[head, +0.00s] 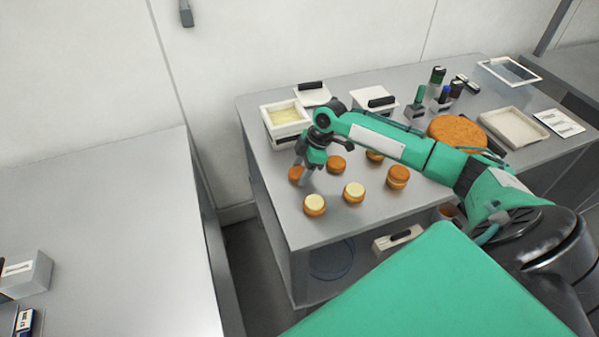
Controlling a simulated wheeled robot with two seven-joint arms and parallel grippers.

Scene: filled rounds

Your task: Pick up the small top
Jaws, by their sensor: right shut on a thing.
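My right gripper (303,178) points down at the left part of the grey table and is shut on a small brown top (294,174), partly hidden by the fingers. I cannot tell whether this top is touching the table. Two more small tops lie to its right, one at the middle (336,165) and one partly behind my arm (375,156). In front stand two small rounds with pale cream filling, a left one (315,205) and a right one (354,192). A third small round (398,177) has a brown top on it. My left gripper is not in view.
A white tub of pale cream (286,115) stands behind my gripper. A large brown round (457,132) lies behind my right forearm, near an empty light tray (513,128). Several small bottles (438,75) stand at the back. The table's front-left corner is clear.

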